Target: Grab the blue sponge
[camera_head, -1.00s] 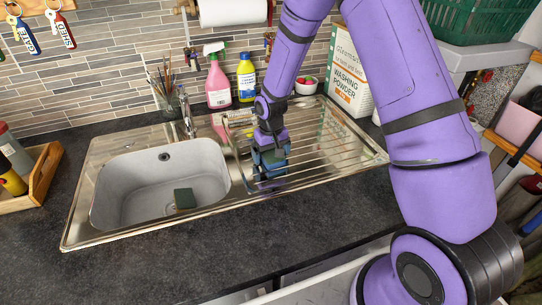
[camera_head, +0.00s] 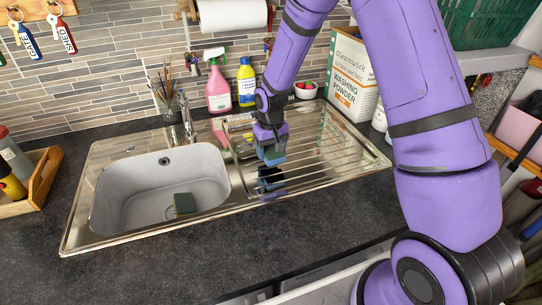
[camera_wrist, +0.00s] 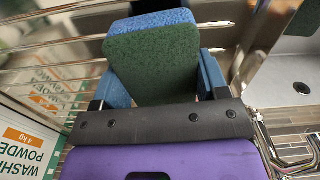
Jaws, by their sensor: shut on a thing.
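A blue sponge with a dark green scouring face (camera_wrist: 155,60) fills the middle of the wrist view, its blue side along the top edge. My gripper (camera_wrist: 163,82) is shut on it, with a blue finger at each side. In the head view the sponge (camera_head: 274,159) hangs below my gripper (camera_head: 271,150), just above the ribbed drainer (camera_head: 325,140), with a dark reflection under it. Another sponge (camera_head: 184,203), green on top with a yellowish edge, lies in the sink basin.
The grey sink basin (camera_head: 135,200) is left of my gripper. The front worktop (camera_head: 130,270) is clear.

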